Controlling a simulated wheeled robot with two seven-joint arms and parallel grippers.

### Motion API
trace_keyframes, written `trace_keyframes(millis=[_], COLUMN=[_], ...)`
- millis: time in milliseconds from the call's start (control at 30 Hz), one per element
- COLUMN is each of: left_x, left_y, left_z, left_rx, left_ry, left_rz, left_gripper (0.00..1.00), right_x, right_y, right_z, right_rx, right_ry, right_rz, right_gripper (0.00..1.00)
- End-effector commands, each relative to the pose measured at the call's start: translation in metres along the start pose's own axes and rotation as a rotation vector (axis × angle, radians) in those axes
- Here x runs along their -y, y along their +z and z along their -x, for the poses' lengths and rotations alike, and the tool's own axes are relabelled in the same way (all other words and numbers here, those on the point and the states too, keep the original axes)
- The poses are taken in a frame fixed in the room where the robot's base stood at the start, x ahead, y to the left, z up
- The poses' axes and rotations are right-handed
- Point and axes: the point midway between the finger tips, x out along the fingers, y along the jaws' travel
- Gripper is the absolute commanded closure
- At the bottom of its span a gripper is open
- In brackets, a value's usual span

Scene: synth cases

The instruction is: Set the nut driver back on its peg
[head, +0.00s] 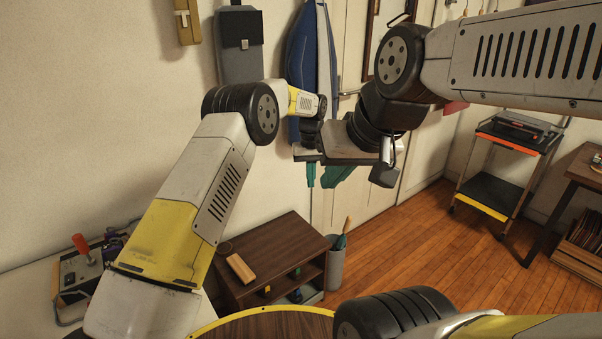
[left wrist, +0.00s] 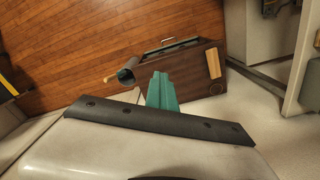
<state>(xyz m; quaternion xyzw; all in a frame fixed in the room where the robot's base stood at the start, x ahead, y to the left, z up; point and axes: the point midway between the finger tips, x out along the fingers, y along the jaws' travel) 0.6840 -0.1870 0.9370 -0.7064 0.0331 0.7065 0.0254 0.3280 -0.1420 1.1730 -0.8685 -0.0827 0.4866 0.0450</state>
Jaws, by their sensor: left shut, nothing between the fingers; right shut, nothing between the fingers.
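I cannot make out a nut driver or its peg in either view. My left gripper (head: 311,175) has teal fingers and hangs pointing down before the wall, with nothing seen in it. In the left wrist view its fingers (left wrist: 162,92) are together and empty. My right gripper (head: 338,177), also teal, is just to the right of the left one. It is shut and partly hidden by its own wrist. Small handle-like shapes at the upper right edge are too small to tell.
A low brown cabinet (head: 283,247) bears a wooden block (head: 240,268). A grey bin (head: 334,268) stands beside it. A box with a red-knobbed lever (head: 80,243) is at left. A cart (head: 493,190) and a table (head: 583,172) stand right. Open wooden floor (head: 440,250) lies between.

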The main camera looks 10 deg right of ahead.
Motion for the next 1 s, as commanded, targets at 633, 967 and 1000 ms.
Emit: trace_keyframes(millis=[633, 967, 1000], left_x=[0.000, 0.001, 0.001], left_y=[0.000, 0.000, 0.000], left_z=[-0.008, -0.015, -0.015], left_rx=[0.000, 0.001, 0.001], left_ry=[0.000, -0.001, 0.000], left_rz=[0.000, 0.000, 0.000], left_gripper=[1.00, 1.00, 1.00], right_x=[0.000, 0.000, 0.000], right_y=[0.000, 0.000, 0.000], right_z=[0.000, 0.000, 0.000], right_rx=[0.000, 0.000, 0.000], right_ry=[0.000, 0.000, 0.000], right_rz=[0.000, 0.000, 0.000], right_gripper=[1.00, 1.00, 1.00])
